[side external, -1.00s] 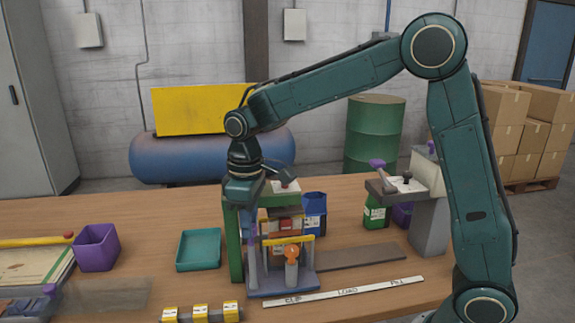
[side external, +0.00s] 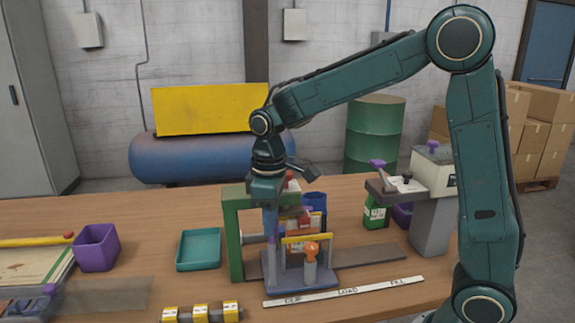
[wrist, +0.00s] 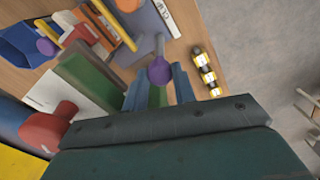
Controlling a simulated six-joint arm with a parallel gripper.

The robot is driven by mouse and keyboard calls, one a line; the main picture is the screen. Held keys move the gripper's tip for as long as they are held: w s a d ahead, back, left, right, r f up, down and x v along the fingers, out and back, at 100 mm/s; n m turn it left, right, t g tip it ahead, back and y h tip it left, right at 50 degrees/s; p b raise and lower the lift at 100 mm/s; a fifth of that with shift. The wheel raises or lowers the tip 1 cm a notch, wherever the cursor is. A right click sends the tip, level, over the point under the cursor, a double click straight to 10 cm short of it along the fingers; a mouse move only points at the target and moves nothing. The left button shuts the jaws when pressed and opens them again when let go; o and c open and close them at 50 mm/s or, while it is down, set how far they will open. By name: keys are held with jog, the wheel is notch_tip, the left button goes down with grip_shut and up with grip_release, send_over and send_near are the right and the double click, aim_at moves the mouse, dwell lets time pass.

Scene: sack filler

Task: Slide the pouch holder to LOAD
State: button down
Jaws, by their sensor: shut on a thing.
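The pouch holder (side external: 312,281) is a blue-grey sled with posts, a yellow bar and an orange knob on a grey post. It stands on a dark rail (side external: 367,256) behind a white strip (side external: 345,290) marked CLIP, LOAD and FILL. The holder is behind the stretch between CLIP and LOAD. My gripper (side external: 271,232) points down at the holder's left side and is shut on its upright handle. In the wrist view, a purple ball (wrist: 160,71) shows at the blue fingers. The exact grip contact is partly hidden.
A green frame (side external: 235,235) stands close to the left of my gripper. A blue bin (side external: 316,200) is behind the holder. A grey filler stand (side external: 432,225) is at the right. A teal tray (side external: 199,250) and a purple bin (side external: 96,247) are at the left. The rail right of the holder is clear.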

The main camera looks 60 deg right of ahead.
jog(key=c, duration=1.4)
grip_release()
jog(key=shift+r, duration=0.1)
notch_tip(320, 180, up, 14)
jog(key=shift+o, duration=1.4)
jog(key=shift+f, duration=0.2)
jog(key=shift+f+m, duration=0.15)
jog(key=shift+m, duration=1.85)
